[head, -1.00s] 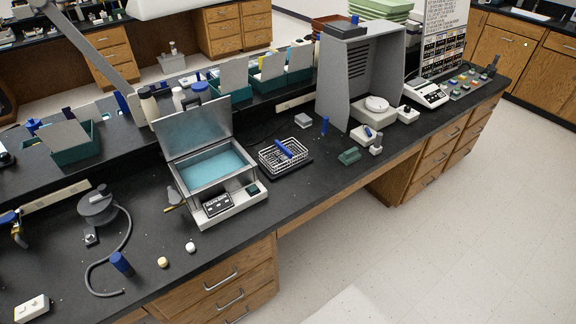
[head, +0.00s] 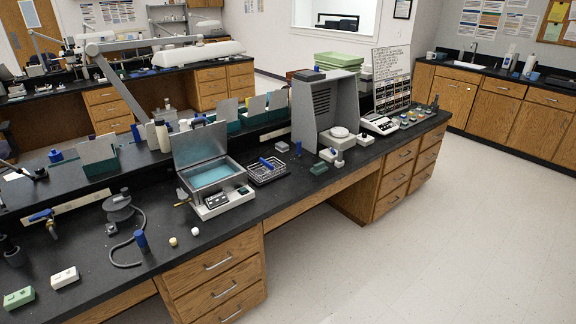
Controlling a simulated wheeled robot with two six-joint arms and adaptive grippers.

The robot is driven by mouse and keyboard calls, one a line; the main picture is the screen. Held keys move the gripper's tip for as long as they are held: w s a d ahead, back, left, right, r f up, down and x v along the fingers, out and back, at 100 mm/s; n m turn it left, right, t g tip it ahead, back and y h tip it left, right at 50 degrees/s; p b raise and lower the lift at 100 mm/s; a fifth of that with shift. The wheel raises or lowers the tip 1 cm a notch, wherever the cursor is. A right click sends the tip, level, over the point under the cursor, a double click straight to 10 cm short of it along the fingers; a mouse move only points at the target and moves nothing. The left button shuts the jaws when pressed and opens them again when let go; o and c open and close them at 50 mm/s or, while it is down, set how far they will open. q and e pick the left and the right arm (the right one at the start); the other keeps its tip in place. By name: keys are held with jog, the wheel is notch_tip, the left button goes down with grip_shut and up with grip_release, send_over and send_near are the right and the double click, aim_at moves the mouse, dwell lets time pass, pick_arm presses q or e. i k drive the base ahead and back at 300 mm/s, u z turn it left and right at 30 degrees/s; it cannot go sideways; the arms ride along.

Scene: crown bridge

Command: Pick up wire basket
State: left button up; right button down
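The wire basket (head: 268,174) sits on the black bench top (head: 290,208) in the head view, just right of an open water bath (head: 212,176). It is a small rectangular metal wire rack on a dark base, with a blue bar or handle (head: 266,163) lying across its top. Neither of my grippers shows in the view, so their state is not visible.
A grey ventilated enclosure (head: 314,118) with a balance stands behind and right of the basket. A small green block (head: 319,168) lies on the bench nearby. Wooden drawers (head: 215,280) are under the bench. The pale floor (head: 410,260) in front is clear.

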aim_at(270, 167)
jog(key=z, duration=0.7)
jog(key=i, duration=0.9)
jog(key=z, duration=0.8)
jog(key=i, duration=1.05)
jog(key=u, duration=0.3)
jog(key=i, duration=0.9)
jog(key=u, duration=1.35)
jog(key=i, duration=0.6)
jog(key=u, duration=0.55)
